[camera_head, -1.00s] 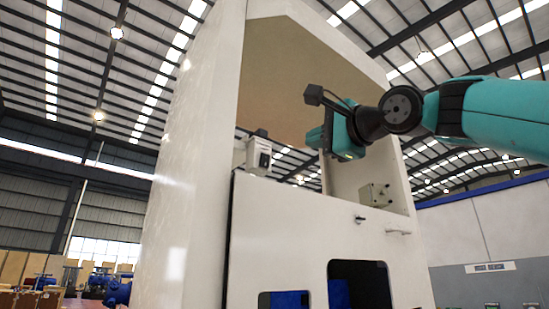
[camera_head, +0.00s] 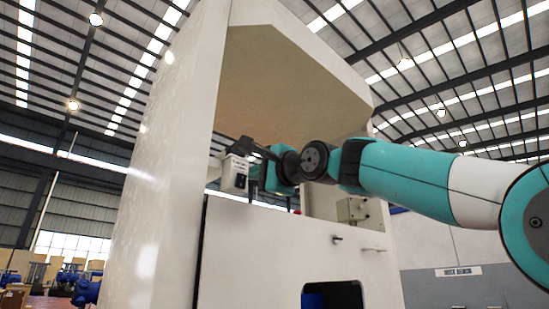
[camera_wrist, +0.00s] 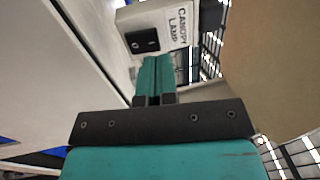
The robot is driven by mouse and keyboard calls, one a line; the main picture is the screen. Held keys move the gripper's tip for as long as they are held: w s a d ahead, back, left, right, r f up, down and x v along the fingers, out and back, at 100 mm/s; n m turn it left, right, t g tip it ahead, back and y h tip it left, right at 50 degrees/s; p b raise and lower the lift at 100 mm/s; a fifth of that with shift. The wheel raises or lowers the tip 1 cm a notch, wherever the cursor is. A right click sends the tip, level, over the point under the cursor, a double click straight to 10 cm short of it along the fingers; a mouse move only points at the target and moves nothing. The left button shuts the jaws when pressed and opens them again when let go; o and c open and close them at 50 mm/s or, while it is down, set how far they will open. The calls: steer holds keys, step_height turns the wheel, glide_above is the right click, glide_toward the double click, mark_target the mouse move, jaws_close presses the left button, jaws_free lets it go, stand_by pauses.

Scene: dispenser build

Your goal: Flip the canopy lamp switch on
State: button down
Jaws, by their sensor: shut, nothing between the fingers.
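The canopy lamp switch is a black rocker (camera_wrist: 143,41) on a white box (camera_wrist: 157,18) labelled "CANOPY LAMP" in the wrist view. In the head view the box (camera_head: 236,172) is fixed at the left side of the dispenser's opening, under the canopy. My gripper (camera_wrist: 152,62) is shut and empty, its teal fingers together. In the wrist view the fingertips lie just below the rocker in the picture; I cannot tell whether they touch the box. In the head view my gripper is right of the box, its tips partly hidden.
The canopy roof (camera_head: 290,75) hangs over the opening and the tall white side panel (camera_head: 165,170) stands at the left. A grey box (camera_head: 360,211) with knobs sits at the right of the opening. Small pegs (camera_head: 337,239) stick out of the front panel.

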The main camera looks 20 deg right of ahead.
steer(key=shift+p+x, duration=0.35)
steer(key=shift+x, duration=0.6)
steer(key=shift+w+a+r, duration=0.1)
steer(key=shift+w+r, duration=0.05)
steer(key=shift+w, duration=0.1)
steer(key=shift+s+r, duration=0.1)
steer(key=shift+s, duration=0.4)
steer(key=s+d+r+b, duration=0.1)
steer(key=s+d, duration=0.1)
steer(key=s, duration=0.4)
steer(key=s+d+r+b, duration=0.1)
steer(key=s+d+b, duration=0.1)
steer(key=s, duration=0.4)
steer(key=shift+r, duration=0.3)
